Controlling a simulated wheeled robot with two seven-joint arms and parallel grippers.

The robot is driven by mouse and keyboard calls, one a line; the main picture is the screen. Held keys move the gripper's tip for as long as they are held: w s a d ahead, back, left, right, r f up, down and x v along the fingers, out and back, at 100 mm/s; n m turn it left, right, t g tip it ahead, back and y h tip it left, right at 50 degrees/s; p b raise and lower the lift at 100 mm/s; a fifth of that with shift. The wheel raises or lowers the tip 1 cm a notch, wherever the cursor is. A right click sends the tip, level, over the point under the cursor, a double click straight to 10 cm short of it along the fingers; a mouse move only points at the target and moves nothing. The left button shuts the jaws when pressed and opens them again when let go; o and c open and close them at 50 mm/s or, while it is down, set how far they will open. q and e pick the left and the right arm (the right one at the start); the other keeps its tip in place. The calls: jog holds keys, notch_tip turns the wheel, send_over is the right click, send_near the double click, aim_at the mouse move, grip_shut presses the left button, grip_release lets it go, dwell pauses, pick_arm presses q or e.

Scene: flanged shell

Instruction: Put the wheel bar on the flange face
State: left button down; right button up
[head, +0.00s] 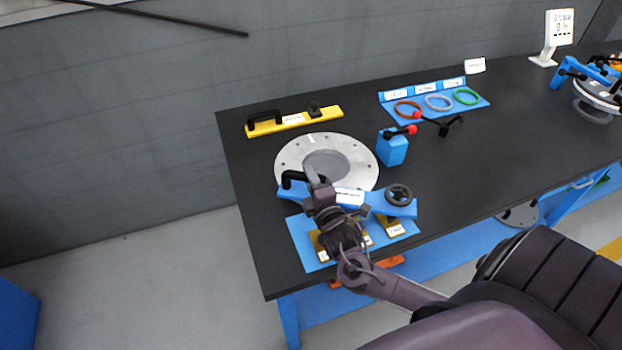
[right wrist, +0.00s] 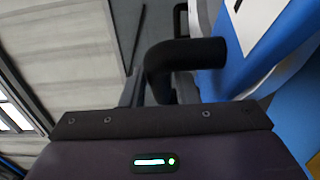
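The wheel bar (head: 375,206) is a blue bar with a black handle at its left end and a small black handwheel on its right end. In the head view it overlaps the near edge of the flange face (head: 362,152), a pale grey ring with bolt holes. My right gripper (head: 316,182) is at the handle end and appears shut on the black handle. In the right wrist view the bent black handle (right wrist: 190,54) runs down between the fingers, beside the blue bar (right wrist: 272,45). The bar's underside is hidden. My left gripper is not in view.
A blue mat (head: 305,242) with yellowish blocks lies below the bar. A yellow bar (head: 322,116) lies behind the ring. A blue block (head: 392,149) with a red-knobbed lever and a tray of coloured rings (head: 467,109) stand right. The table (head: 490,165) is clear at middle right.

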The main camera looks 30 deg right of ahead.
jog(key=o, duration=0.3)
jog(key=shift+r, duration=0.1)
